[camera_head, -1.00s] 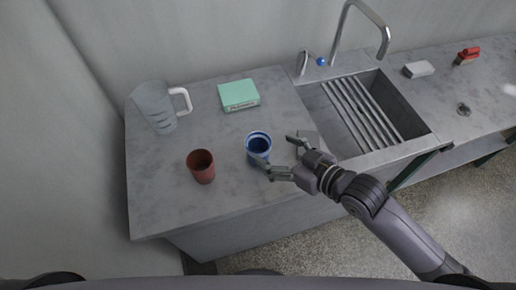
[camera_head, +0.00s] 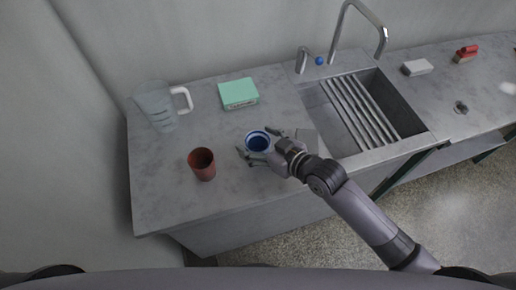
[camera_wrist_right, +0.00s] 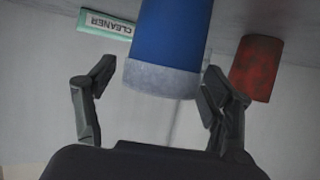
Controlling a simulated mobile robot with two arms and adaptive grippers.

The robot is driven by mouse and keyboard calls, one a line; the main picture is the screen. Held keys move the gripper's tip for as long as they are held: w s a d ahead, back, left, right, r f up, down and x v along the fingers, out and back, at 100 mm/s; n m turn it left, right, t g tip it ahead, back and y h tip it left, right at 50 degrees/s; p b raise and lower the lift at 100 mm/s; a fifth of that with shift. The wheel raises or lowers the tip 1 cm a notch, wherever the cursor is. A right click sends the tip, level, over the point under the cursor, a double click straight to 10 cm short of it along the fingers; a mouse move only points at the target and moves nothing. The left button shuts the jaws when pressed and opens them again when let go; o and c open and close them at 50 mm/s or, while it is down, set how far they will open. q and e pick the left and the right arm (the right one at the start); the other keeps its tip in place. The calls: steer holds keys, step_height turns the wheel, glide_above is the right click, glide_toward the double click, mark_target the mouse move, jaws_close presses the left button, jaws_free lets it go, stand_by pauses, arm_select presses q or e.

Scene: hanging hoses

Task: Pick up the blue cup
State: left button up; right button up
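The blue cup (camera_head: 258,141) stands upright on the grey counter, left of the sink. It also shows large in the right wrist view (camera_wrist_right: 172,45), between the two fingers. My right gripper (camera_head: 259,149) is open, with one finger on each side of the cup. In the right wrist view the fingertips (camera_wrist_right: 156,82) show gaps to the cup on the left side, and the right finger is close to it. The cup's lower part is partly hidden by the gripper in the head view. My left gripper is not in view.
A red cup (camera_head: 202,164) stands close left of the blue cup. A clear pitcher (camera_head: 156,106) and a green cleaner box (camera_head: 238,94) are farther back. The sink (camera_head: 360,112) with its faucet (camera_head: 384,38) is to the right. A sponge (camera_head: 417,67) and a brush (camera_head: 466,54) lie beyond it.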

steer(key=c, duration=1)
steer(key=shift+c, duration=0.6)
steer(key=shift+r, duration=0.1)
